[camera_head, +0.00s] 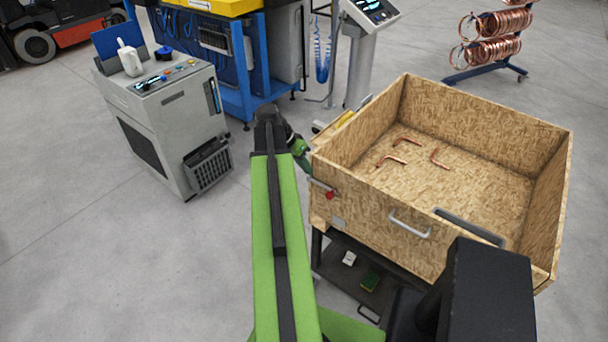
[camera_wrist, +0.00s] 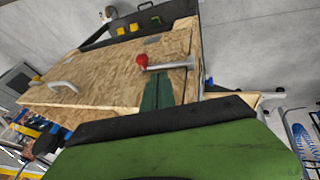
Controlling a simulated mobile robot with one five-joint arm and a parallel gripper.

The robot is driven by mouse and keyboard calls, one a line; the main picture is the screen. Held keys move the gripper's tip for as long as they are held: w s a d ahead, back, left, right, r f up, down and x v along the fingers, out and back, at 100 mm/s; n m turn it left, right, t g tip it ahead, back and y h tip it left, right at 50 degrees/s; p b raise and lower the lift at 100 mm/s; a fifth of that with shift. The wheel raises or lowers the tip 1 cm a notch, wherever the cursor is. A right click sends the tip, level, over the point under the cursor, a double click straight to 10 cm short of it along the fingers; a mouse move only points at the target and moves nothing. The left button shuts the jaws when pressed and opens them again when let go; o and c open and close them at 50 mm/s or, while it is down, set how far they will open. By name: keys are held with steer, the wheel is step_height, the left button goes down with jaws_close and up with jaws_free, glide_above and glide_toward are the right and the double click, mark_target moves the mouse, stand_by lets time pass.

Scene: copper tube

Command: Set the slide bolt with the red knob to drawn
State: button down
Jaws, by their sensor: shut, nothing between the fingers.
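The slide bolt is a silver bar (camera_wrist: 170,67) on the outer face of a chipboard crate (camera_head: 370,217), near its left corner in the head view. Its red knob (camera_wrist: 141,60) sits at the bar's left end in the wrist view; it also shows in the head view (camera_head: 330,195). In the wrist view the bar runs right from the knob towards the panel's edge; whether it crosses into a catch is unclear. My gripper (camera_wrist: 158,78) has its green fingers together and empty, just below the bar and right of the knob. Contact cannot be told.
The open crate holds several copper elbow pieces (camera_head: 438,158) and has a white handle (camera_head: 410,224) on its front. It stands on a dark cart with a lower shelf (camera_head: 345,277). A grey machine (camera_head: 175,120) stands left; clear floor lies between.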

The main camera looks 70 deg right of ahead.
mark_target(329, 196)
steer(key=s+f+b, duration=0.1)
steer(key=f, duration=0.1)
steer(key=s+f+b, duration=0.4)
steer(key=f, duration=0.1)
steer(key=shift+s+d+f, duration=0.1)
steer(key=shift+s+d, duration=0.05)
steer(key=shift+s, duration=0.05)
